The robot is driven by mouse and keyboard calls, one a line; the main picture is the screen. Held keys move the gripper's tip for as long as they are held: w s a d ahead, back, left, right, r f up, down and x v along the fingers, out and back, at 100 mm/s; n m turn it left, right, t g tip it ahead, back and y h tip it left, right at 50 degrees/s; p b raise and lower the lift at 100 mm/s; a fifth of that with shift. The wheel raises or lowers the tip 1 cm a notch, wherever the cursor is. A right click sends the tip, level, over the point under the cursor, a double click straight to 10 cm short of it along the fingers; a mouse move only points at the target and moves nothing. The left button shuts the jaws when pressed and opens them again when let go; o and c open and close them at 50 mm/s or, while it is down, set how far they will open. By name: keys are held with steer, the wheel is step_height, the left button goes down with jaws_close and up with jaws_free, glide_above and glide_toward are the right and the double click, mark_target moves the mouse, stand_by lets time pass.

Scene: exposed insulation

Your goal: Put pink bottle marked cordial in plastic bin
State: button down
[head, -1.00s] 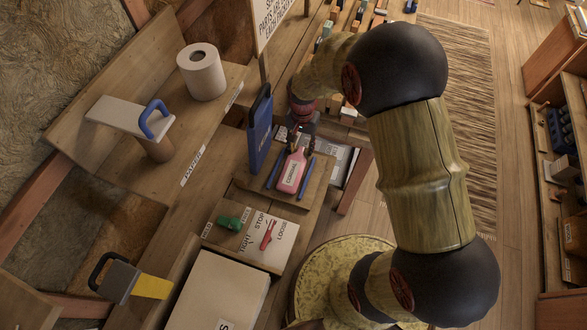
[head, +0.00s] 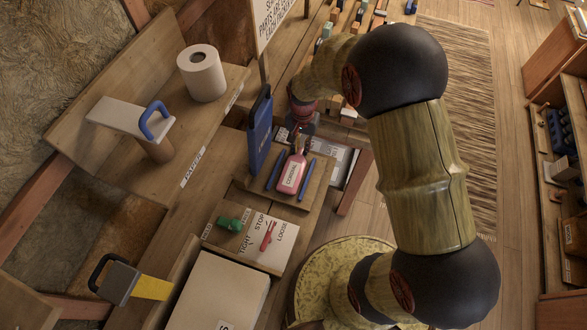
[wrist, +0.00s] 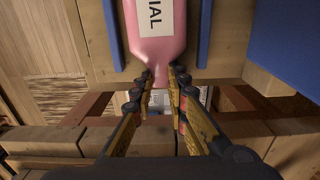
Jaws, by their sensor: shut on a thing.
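The pink bottle (head: 291,177) with a white label lies on a small wooden stand between two blue rails. In the wrist view the bottle (wrist: 155,48) shows the label letters "IAL", and its neck points toward me. My gripper (head: 299,142) is at the neck end of the bottle. In the wrist view my gripper's fingers (wrist: 160,77) are shut on the neck, one on each side. The bottle still appears to rest on the stand. I cannot make out a plastic bin for certain.
A tall blue panel-like object (head: 260,133) stands close left of the bottle. A board with a green knob and red lever (head: 268,236) lies nearer. Open floor lies right of my arm.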

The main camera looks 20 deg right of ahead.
steer(key=shift+r+p, duration=2.85)
steer(key=shift+r, duration=1.2)
steer(key=shift+f, duration=0.1)
